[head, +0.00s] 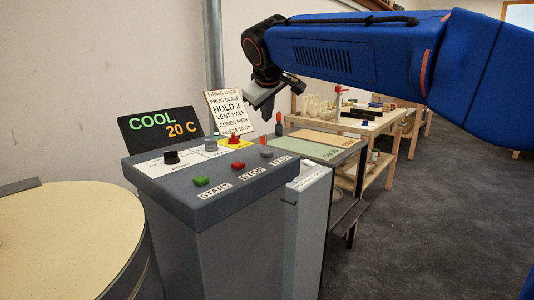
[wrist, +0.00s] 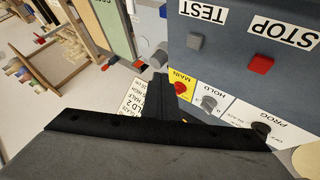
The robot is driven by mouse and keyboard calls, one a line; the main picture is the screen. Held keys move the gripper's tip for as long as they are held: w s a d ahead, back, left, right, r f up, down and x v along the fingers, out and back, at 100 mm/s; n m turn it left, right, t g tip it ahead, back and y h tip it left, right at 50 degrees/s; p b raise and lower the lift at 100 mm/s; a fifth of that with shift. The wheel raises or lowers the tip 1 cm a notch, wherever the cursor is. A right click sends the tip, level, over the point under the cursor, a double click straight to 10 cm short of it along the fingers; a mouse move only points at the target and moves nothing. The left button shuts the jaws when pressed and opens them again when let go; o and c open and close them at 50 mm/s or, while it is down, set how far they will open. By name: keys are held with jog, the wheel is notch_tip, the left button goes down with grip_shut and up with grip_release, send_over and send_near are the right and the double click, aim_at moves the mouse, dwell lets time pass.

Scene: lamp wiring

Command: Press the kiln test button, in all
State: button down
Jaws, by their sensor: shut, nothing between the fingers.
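The grey kiln control box (head: 225,208) stands left of centre in the head view. Its small grey test button (head: 266,153) is at the right end of the button row, by the TEST label; in the wrist view the test button (wrist: 194,41) lies right of my fingers. My gripper (head: 268,116) is shut and empty, hanging above the back right of the box, apart from the button. In the wrist view my gripper (wrist: 158,75) points past the yellow MAIN patch.
A green start button (head: 201,181) and a red stop button (head: 238,165) share the row. Behind are the black knob (head: 171,157), grey knob (head: 211,145) and red main switch (head: 234,139). A display (head: 160,128) reads COOL 20 C, beside a firing card (head: 228,112).

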aim_at(267, 154)
jog(key=shift+f, duration=4)
jog(key=shift+f, duration=0.2)
jog(key=shift+f, duration=0.2)
jog(key=shift+f, duration=0.55)
jog(key=shift+r, duration=0.95)
jog(key=shift+r, duration=0.1)
jog(key=shift+r, duration=2.4)
